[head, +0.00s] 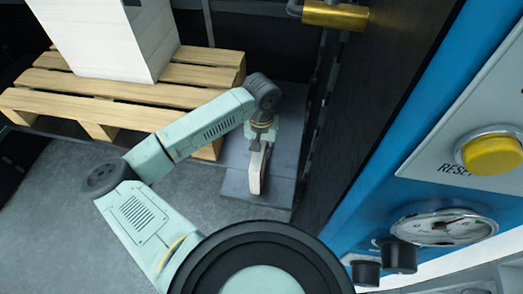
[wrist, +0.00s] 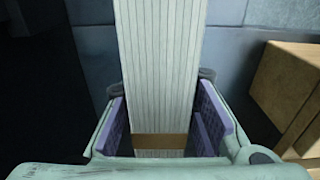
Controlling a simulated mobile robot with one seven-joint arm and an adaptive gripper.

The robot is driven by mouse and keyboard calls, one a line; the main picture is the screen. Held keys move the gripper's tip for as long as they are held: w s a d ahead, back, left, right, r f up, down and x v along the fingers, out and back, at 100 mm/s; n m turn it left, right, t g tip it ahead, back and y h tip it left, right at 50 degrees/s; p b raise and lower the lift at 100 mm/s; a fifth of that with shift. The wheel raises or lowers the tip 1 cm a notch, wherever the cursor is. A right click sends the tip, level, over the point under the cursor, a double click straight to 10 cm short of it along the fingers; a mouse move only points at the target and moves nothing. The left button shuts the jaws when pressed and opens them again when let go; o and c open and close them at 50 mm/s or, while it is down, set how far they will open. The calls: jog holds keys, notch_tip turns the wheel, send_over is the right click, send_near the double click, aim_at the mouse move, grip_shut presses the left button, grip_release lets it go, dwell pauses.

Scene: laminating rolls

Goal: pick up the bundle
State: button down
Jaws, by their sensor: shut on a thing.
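The bundle (wrist: 158,70) is a long pale stack of thin layers with a brown band (wrist: 160,142) around it near my gripper. In the head view the bundle (head: 255,176) is a narrow pale piece with a reddish edge, standing on or just over a grey slab; I cannot tell whether it touches. My gripper (wrist: 160,130) has its purple-padded fingers on both sides of the bundle, near the brown band, and is shut on it. In the head view my gripper (head: 262,143) comes down on the bundle from above, and its fingers are small there.
A wooden pallet (head: 195,73) with a white stack (head: 112,35) stands to the left, close to the bundle. The grey slab (head: 285,160) lies beneath. A dark wall and a blue machine panel (head: 400,130) with a yellow button and gauge are on the right. Grey floor (head: 55,200) is clear at left.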

aim_at(257, 168)
jog(key=shift+r, duration=0.15)
jog(key=s+a+r+b, duration=0.1)
jog(key=s+r+b, duration=0.1)
jog(key=s, duration=0.6)
jog(key=s+a+r+b, duration=0.2)
jog(key=s+b, duration=0.2)
jog(key=s, duration=0.3)
jog(key=shift+s+r+b, duration=0.35)
jog(key=shift+r, duration=0.05)
jog(key=shift+s, duration=0.15)
dwell(0.4)
